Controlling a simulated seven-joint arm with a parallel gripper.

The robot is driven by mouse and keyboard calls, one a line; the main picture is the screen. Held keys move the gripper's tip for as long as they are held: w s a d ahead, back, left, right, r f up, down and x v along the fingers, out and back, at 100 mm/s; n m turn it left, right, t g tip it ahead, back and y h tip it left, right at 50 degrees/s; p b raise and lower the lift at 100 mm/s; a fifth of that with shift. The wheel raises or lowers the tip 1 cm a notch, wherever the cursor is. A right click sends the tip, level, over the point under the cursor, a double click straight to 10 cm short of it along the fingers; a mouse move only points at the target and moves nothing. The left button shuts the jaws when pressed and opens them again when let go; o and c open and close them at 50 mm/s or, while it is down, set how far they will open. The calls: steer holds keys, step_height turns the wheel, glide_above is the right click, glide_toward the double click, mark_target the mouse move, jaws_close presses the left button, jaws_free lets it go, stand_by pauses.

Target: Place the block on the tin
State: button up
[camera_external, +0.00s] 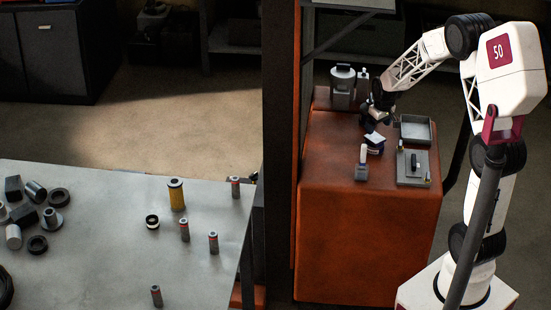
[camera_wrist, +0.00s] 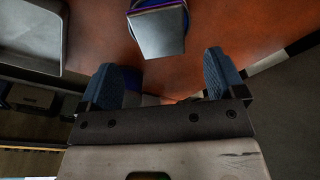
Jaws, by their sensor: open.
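The grey block (camera_external: 376,138) lies flat over the top of the dark blue tin (camera_external: 375,150) on the orange cabinet. In the wrist view the block (camera_wrist: 160,32) covers most of the round tin, whose blue and purple rim (camera_wrist: 148,6) shows around it. The block appears to rest on the tin. My gripper (camera_external: 371,124) is just behind the block in the external view. In the wrist view my gripper (camera_wrist: 166,80) is open, with its two blue fingers apart, nothing between them, and the block beyond the fingertips.
On the cabinet top (camera_external: 335,200), a grey tray (camera_external: 428,142) and a flat plate (camera_external: 404,180) with a dark item stand right. A small grey-white item (camera_external: 361,173) stands in front. Grey canisters (camera_external: 342,88) stand behind left. A separate workbench (camera_external: 95,240) holds several loose parts.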

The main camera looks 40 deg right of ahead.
mark_target(375, 141)
step_height(375, 141, up, 6)
steer(key=s, duration=0.1)
steer(key=shift+r, duration=0.15)
stand_by(0.7)
steer(key=s+a+r, duration=1.1)
steer(key=s+r, duration=0.2)
steer(key=s, duration=0.2)
steer(key=s+a+r, duration=0.2)
steer(key=s+a, duration=0.2)
steer(key=s, duration=0.6)
steer(key=s+a+r, duration=0.1)
steer(key=s+a, duration=0.3)
steer(key=s, duration=0.7)
steer(key=shift+r+t, duration=0.4)
